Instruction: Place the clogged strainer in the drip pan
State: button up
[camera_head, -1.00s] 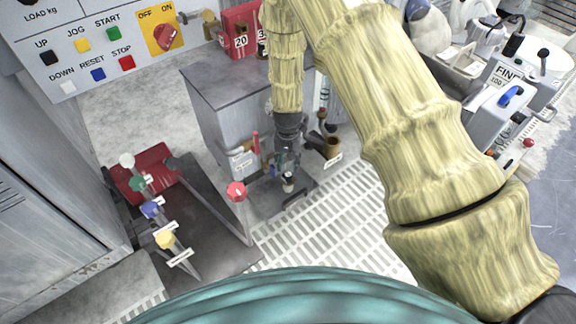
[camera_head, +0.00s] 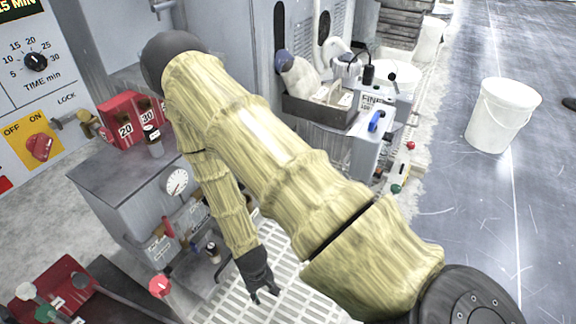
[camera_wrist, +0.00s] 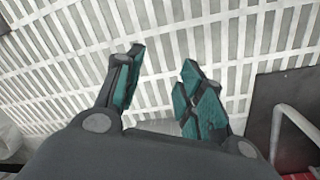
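My gripper (camera_head: 266,295) hangs over the white slatted floor grating in the head view. In the wrist view its two teal-padded fingers (camera_wrist: 162,65) stand apart with only grating between them, so it is open and empty. A small dark-and-light cylinder (camera_head: 212,252) stands at the low dark tray by the grey cabinet, left of my gripper; I cannot tell whether it is the clogged strainer. A dark flat surface with a grey bar handle (camera_wrist: 290,122) shows at the right of the wrist view. It may be the drip pan, but I cannot confirm this.
The grey cabinet (camera_head: 120,180) carries red numbered boxes (camera_head: 125,118), a gauge (camera_head: 177,182) and valves. A red-knobbed lever (camera_head: 159,287) rises near the tray. Open floor lies around the bucket.

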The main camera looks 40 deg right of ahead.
jog(key=s+a+r+n+y, duration=0.1)
jog(key=s, duration=1.3)
jog(key=shift+s+a+n, duration=0.3)
jog(key=shift+a, duration=0.05)
